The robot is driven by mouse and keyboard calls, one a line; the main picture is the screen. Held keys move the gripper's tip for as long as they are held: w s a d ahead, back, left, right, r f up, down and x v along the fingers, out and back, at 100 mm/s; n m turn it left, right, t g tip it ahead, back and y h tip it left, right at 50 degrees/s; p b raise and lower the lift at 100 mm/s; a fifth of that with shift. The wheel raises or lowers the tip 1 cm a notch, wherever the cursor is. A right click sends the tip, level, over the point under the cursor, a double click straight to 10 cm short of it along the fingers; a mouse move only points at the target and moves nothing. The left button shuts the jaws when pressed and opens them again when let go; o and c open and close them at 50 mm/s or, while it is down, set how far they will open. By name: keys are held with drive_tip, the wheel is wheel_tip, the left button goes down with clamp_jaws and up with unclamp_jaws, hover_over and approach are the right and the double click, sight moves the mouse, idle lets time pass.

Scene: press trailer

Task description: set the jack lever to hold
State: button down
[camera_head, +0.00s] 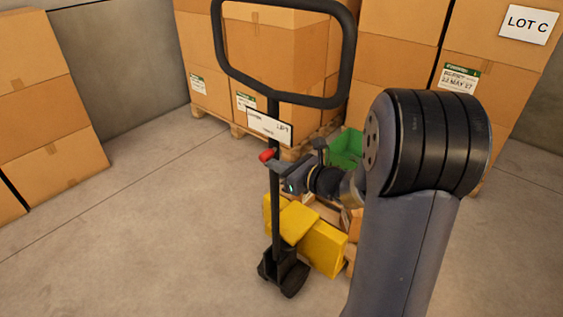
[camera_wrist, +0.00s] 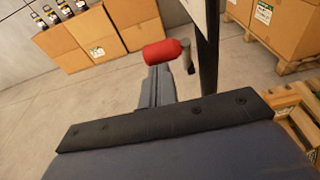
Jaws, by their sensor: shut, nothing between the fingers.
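The pallet jack has a black loop handle (camera_head: 346,60) on an upright black shaft, which also shows in the wrist view (camera_wrist: 208,50). A white label plate (camera_head: 270,126) sits on the shaft; its wording is only partly readable. The red-tipped jack lever (camera_head: 267,155) sticks out just below the plate. In the wrist view the red lever knob (camera_wrist: 166,53) lies right at the end of my gripper (camera_wrist: 157,82). My gripper is shut and empty, with its tip at or beside the knob; I cannot tell whether they touch.
The jack's yellow body (camera_head: 318,243) is low behind the shaft. A green bin (camera_head: 346,148) stands behind my arm. Stacked cartons on pallets (camera_head: 270,50) fill the back, with another carton stack (camera_head: 40,90) at left. The floor at left is clear.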

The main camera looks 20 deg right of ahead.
sight(265, 153)
drive_tip(key=p, duration=0.1)
drive_tip(key=r+g+h+p, duration=0.1)
drive_tip(key=shift+w+a+r+p, duration=0.3)
drive_tip(key=shift+w+a+p, duration=0.05)
drive_tip(key=shift+w, duration=0.05)
drive_tip(key=shift+w+a+r, duration=0.4)
drive_tip(key=shift+w+a, duration=0.05)
drive_tip(key=shift+w, duration=0.3)
